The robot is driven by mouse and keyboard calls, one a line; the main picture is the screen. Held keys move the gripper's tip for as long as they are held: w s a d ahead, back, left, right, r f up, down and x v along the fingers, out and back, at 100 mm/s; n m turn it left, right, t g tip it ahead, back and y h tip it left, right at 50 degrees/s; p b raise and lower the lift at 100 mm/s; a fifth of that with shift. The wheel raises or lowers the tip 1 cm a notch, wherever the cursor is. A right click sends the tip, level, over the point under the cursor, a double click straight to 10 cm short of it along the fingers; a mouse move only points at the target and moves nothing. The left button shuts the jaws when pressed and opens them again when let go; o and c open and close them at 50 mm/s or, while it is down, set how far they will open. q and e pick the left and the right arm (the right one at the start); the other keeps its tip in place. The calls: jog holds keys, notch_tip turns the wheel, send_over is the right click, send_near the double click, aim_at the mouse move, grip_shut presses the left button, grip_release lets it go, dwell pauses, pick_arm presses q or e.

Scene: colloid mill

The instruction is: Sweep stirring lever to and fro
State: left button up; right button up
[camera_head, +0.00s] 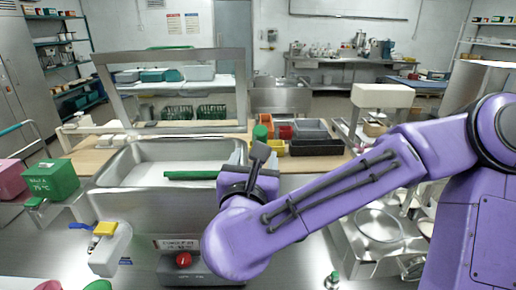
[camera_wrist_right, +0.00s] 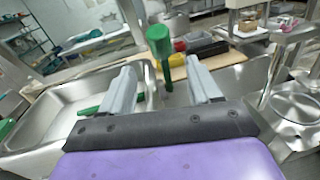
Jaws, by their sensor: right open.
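The stirring lever, with a green knob (camera_wrist_right: 159,42) and a dark green stem, stands upright between the two grey fingers of my right gripper (camera_wrist_right: 163,72) in the right wrist view. The fingers are open, with a gap on each side of the stem. In the head view the green knob (camera_head: 261,132) shows just behind my right gripper (camera_head: 257,160), whose wrist hides the stem. A green bar (camera_head: 190,175) lies across the front of the steel basin (camera_head: 110,182); whether it joins the lever is hidden. My left gripper is not in view.
A red knob (camera_head: 183,260) and a yellow-topped fitting (camera_head: 105,229) are on the steel machine's front. A green box (camera_head: 52,180) stands at left. Dark bins (camera_head: 316,146) stand on the bench behind my right arm. A steel frame (camera_head: 100,75) rises behind the basin.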

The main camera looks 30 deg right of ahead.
aim_at(260, 138)
jog(key=p+x, duration=0.3)
jog(key=x, duration=0.6)
jog(key=shift+w+d+r+p, duration=0.15)
jog(key=shift+d+p, duration=0.05)
jog(key=shift+p, duration=0.2)
jog(key=shift+w+d, duration=0.15)
jog(key=shift+w, duration=0.1)
